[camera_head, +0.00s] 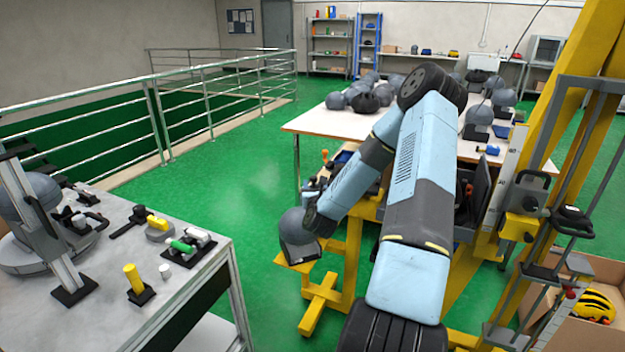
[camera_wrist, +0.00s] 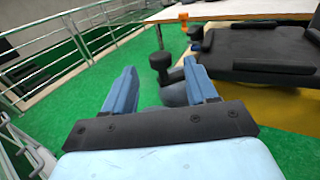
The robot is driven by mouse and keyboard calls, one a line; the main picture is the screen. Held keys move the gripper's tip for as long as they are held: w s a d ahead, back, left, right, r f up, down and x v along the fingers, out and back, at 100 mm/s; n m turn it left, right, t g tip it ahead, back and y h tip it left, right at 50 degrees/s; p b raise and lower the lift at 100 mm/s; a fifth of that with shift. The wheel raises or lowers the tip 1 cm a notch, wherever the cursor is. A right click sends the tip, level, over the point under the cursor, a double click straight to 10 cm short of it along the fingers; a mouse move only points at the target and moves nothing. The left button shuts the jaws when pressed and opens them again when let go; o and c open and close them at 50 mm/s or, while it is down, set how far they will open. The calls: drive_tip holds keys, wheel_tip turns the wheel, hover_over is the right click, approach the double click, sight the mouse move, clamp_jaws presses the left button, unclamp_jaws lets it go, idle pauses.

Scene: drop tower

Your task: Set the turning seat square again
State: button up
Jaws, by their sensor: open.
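My gripper (camera_wrist: 160,85) is open, its two blue fingers apart. In the head view my arm reaches down beside a grey rounded piece (camera_head: 298,228) on a yellow stand (camera_head: 322,300). In the wrist view a grey form (camera_wrist: 172,93) shows between and beyond the fingers, with a black knob (camera_wrist: 162,62) above it. I cannot tell if the fingers touch it. A black padded, flat part (camera_wrist: 262,48) lies to the right over a yellow base (camera_wrist: 255,100). Which part is the turning seat, and how far it is turned, I cannot tell.
A white table (camera_head: 305,118) with several grey helmets stands behind. A grey bench (camera_head: 130,310) with tools is at left. The yellow tower (camera_head: 575,110) and an open box (camera_head: 600,268) with a yellow helmet are at right. Green floor lies clear between bench and stand.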

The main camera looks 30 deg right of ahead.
sight(314, 179)
drive_tip(key=shift+x, duration=3.1)
drive_tip(key=shift+c, duration=0.2)
clamp_jaws()
